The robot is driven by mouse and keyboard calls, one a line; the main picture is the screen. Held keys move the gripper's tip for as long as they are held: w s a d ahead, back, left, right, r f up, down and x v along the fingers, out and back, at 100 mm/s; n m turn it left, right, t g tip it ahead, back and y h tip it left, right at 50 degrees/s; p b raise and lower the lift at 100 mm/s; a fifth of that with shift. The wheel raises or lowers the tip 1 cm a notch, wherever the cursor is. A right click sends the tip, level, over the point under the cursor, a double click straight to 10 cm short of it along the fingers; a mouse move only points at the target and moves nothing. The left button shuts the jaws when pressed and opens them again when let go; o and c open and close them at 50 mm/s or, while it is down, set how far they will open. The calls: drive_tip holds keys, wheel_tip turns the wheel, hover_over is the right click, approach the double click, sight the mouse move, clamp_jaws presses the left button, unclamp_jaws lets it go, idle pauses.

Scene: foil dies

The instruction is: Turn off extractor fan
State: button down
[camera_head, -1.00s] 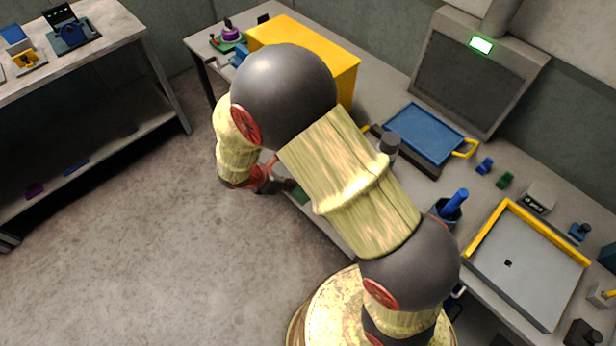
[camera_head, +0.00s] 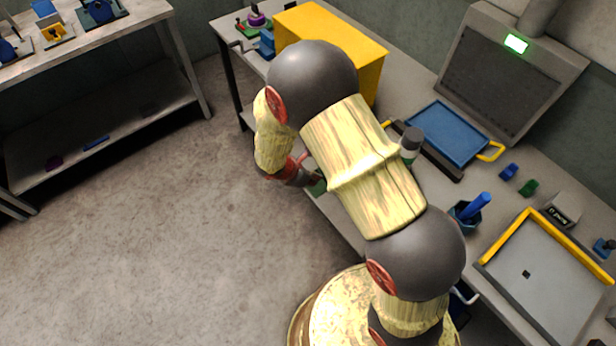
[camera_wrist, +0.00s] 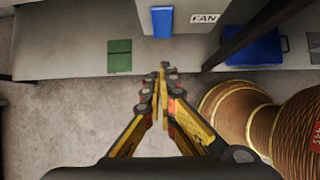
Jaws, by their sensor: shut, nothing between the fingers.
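The extractor fan unit (camera_head: 500,80) is a grey hood with a dark panel at the back of the bench, at the upper right of the head view. A small green light (camera_head: 516,43) glows on its top edge. In the wrist view a white label reading FAN (camera_wrist: 205,18) lies beside a blue rectangular piece (camera_wrist: 162,21) at the top. I cannot tell whether that piece is a switch. My gripper (camera_wrist: 163,70) is shut and empty, just short of the bench edge, with the blue piece beyond its tips. In the head view my arm hides most of it.
A yellow box (camera_head: 345,45), a blue tray (camera_head: 447,133) with yellow handles, a blue cup (camera_head: 466,215) and a grey yellow-edged tray (camera_head: 540,285) stand on the bench. A green patch (camera_wrist: 120,56) lies near the bench edge. Open floor (camera_head: 180,250) lies left.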

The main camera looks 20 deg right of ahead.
drive_tip(key=shift+w+d+f+b, duration=0.15)
drive_tip(key=shift+w+d+f, duration=0.2)
drive_tip(key=shift+d, duration=0.45)
drive_tip(key=shift+w+d+f+b, duration=0.2)
drive_tip(key=shift+w+d+f, duration=0.15)
drive_tip(key=shift+d, duration=0.4)
drive_tip(key=shift+w+d+f+b, duration=0.2)
drive_tip(key=shift+d+f, duration=0.25)
drive_tip(key=shift+d, duration=0.35)
drive_tip(key=shift+f, duration=0.1)
drive_tip(key=b, duration=0.1)
drive_tip(key=h+b, duration=0.1)
drive_tip(key=b, duration=0.1)
drive_tip(key=shift+w+d+f, duration=0.15)
drive_tip(key=shift+d+f, duration=0.05)
drive_tip(key=shift+d, duration=0.15)
drive_tip(key=shift+r, duration=0.1)
